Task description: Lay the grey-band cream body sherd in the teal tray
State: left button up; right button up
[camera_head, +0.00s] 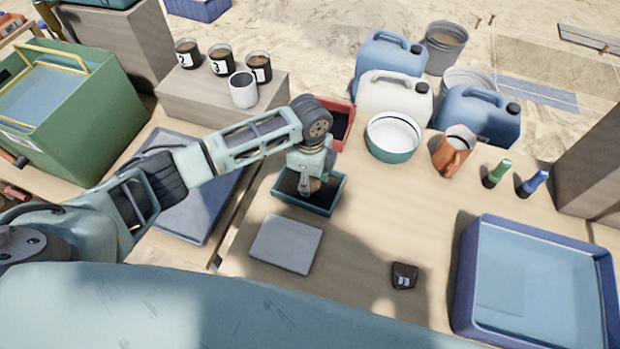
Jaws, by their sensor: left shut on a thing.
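The teal tray (334,199) is a small dark-floored tray in the middle of the table. My left gripper (306,188) points down over it, low at its inside. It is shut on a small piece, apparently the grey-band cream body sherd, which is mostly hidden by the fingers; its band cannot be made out. I cannot tell whether the piece touches the tray floor. My right gripper is not in view.
A red tray (348,112) stands just behind. A grey flat slab (286,243) and a dark labelled sherd (404,276) lie in front. A white-and-teal basin (392,157), an orange jug (453,158) and a large blue tub (462,290) stand right.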

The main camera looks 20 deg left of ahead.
pick_arm(q)
jog(key=o, duration=0.8)
jog(key=shift+f, duration=0.1)
notch_tip(320, 180, up, 12)
dwell(0.4)
